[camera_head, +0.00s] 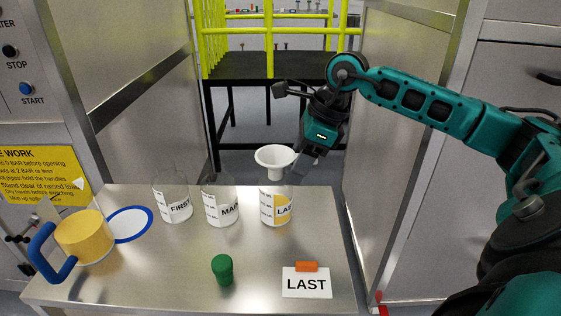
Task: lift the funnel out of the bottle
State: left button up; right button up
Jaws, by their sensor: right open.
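A white funnel (275,159) sits upright with its spout in the mouth of the clear bottle labelled LAST (276,207), at the back right of the steel table in the head view. The bottle holds something yellow behind its label. My right gripper (303,166) is open, just right of the funnel, with its fingers pointing down and left toward the funnel and the bottle's neck. I cannot tell whether a finger touches the funnel. My left gripper is out of view.
On the steel table (180,270) stand clear bottles labelled FIRST (176,209) and MA... (224,211), a green cap (223,270), a LAST card (306,284), a yellow vessel with a blue handle (84,237) and a blue-rimmed white disc (129,224). Metal panels flank the table.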

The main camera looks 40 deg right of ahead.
jog(key=shift+c, duration=0.2)
grip_shut()
jog(key=shift+r, duration=0.15)
